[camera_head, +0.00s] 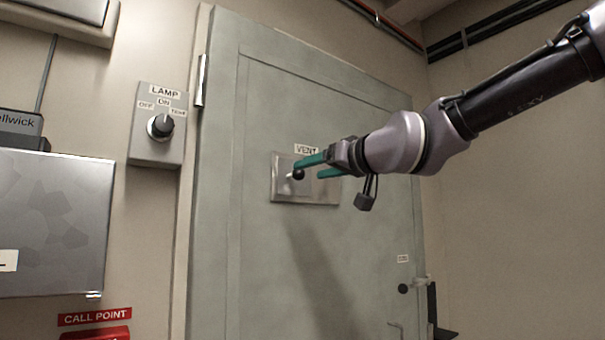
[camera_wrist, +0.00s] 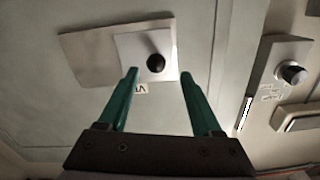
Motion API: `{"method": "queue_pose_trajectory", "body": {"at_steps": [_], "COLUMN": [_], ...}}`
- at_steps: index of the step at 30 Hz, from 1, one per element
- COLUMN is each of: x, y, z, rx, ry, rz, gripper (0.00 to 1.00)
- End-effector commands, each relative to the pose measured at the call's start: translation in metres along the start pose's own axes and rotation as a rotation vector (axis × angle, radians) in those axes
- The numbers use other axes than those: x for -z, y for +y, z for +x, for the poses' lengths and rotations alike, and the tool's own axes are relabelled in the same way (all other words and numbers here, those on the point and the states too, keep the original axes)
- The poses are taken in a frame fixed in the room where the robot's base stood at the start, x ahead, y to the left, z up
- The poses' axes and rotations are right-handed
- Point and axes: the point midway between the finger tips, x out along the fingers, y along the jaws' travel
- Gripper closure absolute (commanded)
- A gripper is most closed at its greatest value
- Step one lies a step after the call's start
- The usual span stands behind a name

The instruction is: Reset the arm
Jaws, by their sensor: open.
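My gripper (camera_head: 311,167) has green fingers and is in front of the vent plate on the grey-green door. In the wrist view my gripper (camera_wrist: 159,75) is open, with its fingers spread apart to either side of a black ball knob. The knob (camera_wrist: 156,62) sits on a pale plate (camera_wrist: 128,48) labelled VENT. In the head view the knob (camera_head: 298,174) shows near the fingertips. Nothing is seen held. I cannot tell whether a finger touches the knob. My arm (camera_head: 520,90) reaches in from the upper right.
The door (camera_head: 270,110) fills the middle. Left of it are a lamp switch box (camera_head: 155,150), a metal box (camera_head: 50,225) and a red call point (camera_head: 95,333). A small black knob (camera_head: 403,288) and a latch are at the door's lower right.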

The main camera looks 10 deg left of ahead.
Motion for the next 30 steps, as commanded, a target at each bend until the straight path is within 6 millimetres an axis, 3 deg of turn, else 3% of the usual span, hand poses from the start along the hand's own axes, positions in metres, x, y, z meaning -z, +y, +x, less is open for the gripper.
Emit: {"method": "queue_pose_trajectory", "body": {"at_steps": [5,22,26,30], "x": [0.0,-0.001,-0.012,-0.042], "y": [0.0,0.005,0.042,0.118], "z": [-0.012,-0.014,-0.029,-0.076], "rx": [-0.001,-0.01,-0.087,-0.264], "ry": [0.0,-0.007,-0.064,-0.199], "rz": [0.0,0.002,0.024,0.101], "gripper": [0.34,0.34,0.34,0.34]}}
